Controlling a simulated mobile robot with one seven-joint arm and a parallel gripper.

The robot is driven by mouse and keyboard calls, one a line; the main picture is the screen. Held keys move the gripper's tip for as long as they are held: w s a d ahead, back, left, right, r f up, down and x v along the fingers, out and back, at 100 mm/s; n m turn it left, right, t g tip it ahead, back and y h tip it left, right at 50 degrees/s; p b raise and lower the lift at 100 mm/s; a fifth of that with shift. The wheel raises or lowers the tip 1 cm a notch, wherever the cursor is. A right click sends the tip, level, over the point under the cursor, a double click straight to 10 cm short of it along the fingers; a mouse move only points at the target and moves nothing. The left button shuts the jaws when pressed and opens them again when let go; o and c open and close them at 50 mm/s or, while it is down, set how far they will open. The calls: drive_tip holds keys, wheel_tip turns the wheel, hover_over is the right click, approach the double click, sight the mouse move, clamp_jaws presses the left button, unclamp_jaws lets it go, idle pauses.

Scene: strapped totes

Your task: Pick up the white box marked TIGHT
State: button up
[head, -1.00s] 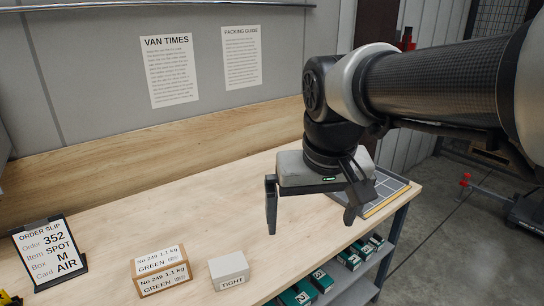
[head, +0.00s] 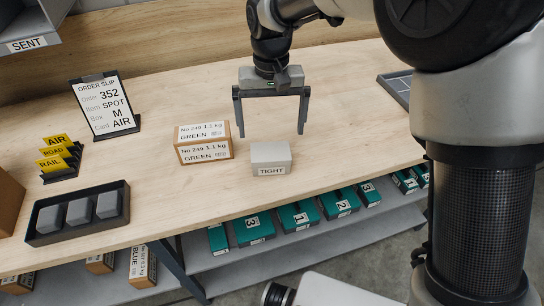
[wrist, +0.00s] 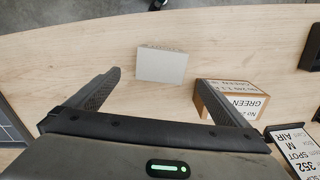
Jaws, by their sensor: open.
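The white box marked TIGHT (head: 271,158) sits upright on the wooden bench near its front edge, its label facing front.
A brown carton marked GREEN (head: 204,143) stands just left of the white box. An order slip stand (head: 106,103), yellow cards (head: 55,154) and a dark tray (head: 80,236) of grey blocks are farther left. A grey grid tray (head: 396,86) is right. Teal boxes (head: 253,226) fill the shelf below.

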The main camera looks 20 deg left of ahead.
sight(270, 151)
wheel_tip(270, 151, down, 11)
drive_tip(key=shift+a+r+b, duration=0.1)
drive_tip(key=shift+b, duration=0.3)
drive_tip(key=shift+c, duration=0.4)
drive_tip(key=c, duration=1.2)
drive_tip(key=shift+r, duration=0.1)
